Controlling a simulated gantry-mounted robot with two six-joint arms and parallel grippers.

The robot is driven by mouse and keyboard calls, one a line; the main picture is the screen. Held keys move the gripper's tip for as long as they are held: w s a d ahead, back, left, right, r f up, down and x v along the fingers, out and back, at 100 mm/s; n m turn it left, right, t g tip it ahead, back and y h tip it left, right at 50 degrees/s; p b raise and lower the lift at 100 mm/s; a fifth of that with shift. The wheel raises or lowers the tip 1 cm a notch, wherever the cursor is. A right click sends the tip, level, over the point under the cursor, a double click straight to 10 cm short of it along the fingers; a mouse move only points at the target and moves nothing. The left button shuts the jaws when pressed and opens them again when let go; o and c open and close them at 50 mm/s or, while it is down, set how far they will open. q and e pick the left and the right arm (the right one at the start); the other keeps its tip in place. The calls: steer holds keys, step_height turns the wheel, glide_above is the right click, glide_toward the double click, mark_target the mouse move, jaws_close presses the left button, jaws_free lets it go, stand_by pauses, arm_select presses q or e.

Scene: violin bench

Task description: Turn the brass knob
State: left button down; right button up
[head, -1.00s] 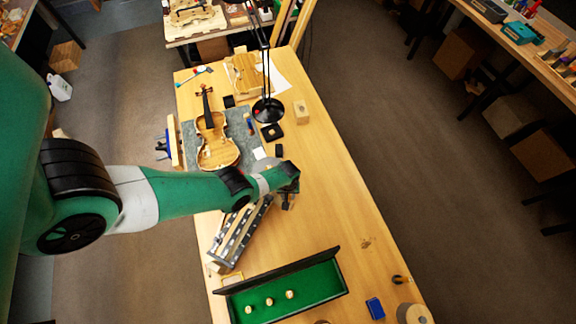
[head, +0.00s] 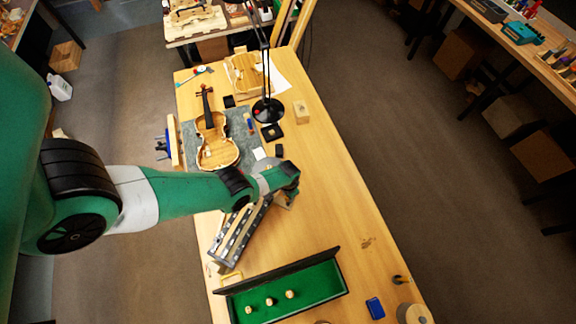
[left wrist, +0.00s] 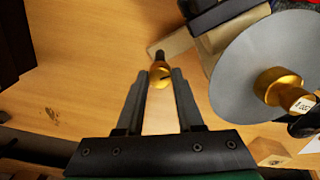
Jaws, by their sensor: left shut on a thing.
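The brass knob (left wrist: 160,68) is small and round, at the end of a short dark stem in the left wrist view. The two dark fingers of my left gripper (left wrist: 161,78) are closed on it from both sides. In the head view my left gripper (head: 288,186) is over the upper end of a long grey fixture (head: 238,236) and hides the knob there. A large grey disc (left wrist: 238,66) with a brass hub (left wrist: 283,90) stands to the right of the fingers in the left wrist view. My right gripper is not in view.
A violin (head: 214,145) lies on a grey mat beyond the arm. A black lamp (head: 267,108) stands near it. A green-lined case (head: 312,284) with several small pale pieces lies nearer. The right part of the bench (head: 325,210) is mostly clear.

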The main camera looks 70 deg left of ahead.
arm_select(q)
steer(key=shift+m, duration=1.3)
steer(key=c, duration=0.5)
jaws_free()
steer(key=shift+c, duration=0.2)
